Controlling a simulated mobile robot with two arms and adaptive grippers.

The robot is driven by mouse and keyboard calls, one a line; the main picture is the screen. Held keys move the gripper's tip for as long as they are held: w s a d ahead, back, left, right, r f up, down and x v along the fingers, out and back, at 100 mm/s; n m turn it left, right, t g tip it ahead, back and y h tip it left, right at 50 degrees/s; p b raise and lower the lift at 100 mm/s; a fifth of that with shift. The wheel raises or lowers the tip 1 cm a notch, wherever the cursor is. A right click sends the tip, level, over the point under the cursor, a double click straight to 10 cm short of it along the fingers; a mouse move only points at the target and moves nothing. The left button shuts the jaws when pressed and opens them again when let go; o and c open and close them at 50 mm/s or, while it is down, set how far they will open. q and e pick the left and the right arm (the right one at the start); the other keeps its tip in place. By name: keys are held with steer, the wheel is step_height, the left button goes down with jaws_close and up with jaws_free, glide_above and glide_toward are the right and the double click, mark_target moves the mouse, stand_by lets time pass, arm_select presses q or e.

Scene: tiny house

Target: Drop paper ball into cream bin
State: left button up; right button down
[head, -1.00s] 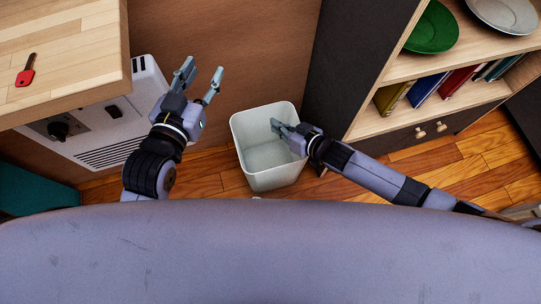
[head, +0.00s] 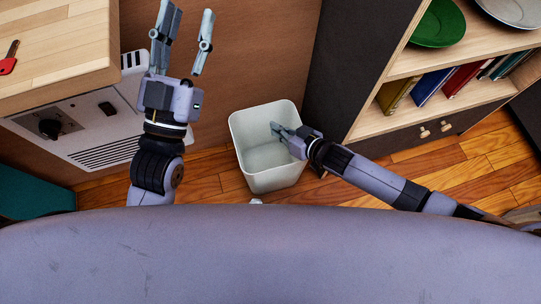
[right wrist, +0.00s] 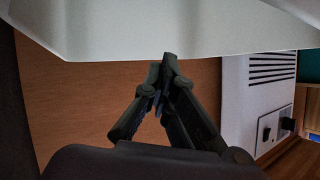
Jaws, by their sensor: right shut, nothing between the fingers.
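The cream bin (head: 266,181) stands on the floor in the middle of the head view, and the visible part of its inside looks empty. My right gripper (head: 274,127) overlaps the bin's opening near its right rim; its fingers are shut with nothing between them. In the right wrist view the shut fingers (right wrist: 168,58) meet just below the pale bin (right wrist: 160,25). My left gripper (head: 187,14) is open and empty, left of the bin. A small whitish bit (head: 256,201) shows at my body's edge below the bin, possibly the paper ball; the rest is hidden.
A shelf (head: 400,68) with plates and books stands at the right. Wooden floor is clear beside the bin.

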steer(key=c, duration=2.4)
jaws_free()
steer(key=c, duration=1.9)
jaws_free()
steer(key=v, duration=1.2)
